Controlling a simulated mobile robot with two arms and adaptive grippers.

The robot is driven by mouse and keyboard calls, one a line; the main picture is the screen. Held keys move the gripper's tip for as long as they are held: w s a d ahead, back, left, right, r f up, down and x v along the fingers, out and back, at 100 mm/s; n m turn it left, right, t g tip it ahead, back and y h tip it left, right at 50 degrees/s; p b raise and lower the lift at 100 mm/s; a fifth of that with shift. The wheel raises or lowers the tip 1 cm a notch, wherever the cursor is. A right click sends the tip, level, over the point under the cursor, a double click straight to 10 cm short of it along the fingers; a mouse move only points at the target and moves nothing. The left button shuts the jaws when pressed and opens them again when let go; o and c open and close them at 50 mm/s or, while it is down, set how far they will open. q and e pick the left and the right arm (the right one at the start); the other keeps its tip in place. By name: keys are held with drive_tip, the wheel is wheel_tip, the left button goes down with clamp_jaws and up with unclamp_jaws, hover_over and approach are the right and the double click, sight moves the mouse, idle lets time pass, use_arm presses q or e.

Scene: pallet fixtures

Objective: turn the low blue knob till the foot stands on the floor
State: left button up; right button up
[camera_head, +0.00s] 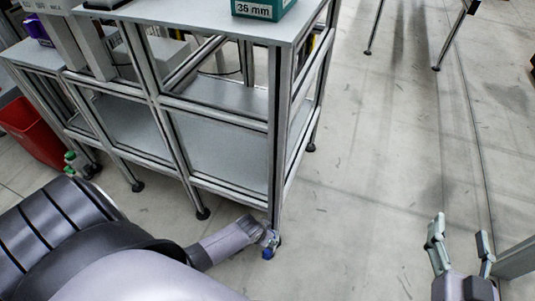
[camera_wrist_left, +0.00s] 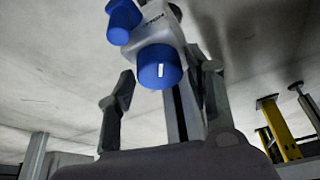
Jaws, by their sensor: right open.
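In the head view a small blue knob (camera_head: 267,253) shows at the lower end of the table's front corner leg (camera_head: 277,150). My left gripper (camera_head: 268,238) is right at it and hides the foot. In the left wrist view a blue knob (camera_wrist_left: 160,66) with a white mark faces me between the two spread fingers of my left gripper (camera_wrist_left: 163,78), with no clear contact. A second blue knob (camera_wrist_left: 123,20) is beside it at the upper left. Whether the foot touches the floor cannot be seen. My right gripper (camera_head: 460,235) is open and empty at the lower right.
The metal frame table (camera_head: 215,150) stands on other black feet (camera_head: 203,213). A red bin (camera_head: 35,130) is at the left. Yellow posts (camera_wrist_left: 278,130) show in the wrist view.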

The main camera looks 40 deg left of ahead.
use_arm(q)
drive_tip(key=shift+o, duration=1)
drive_tip(key=v, duration=1.2)
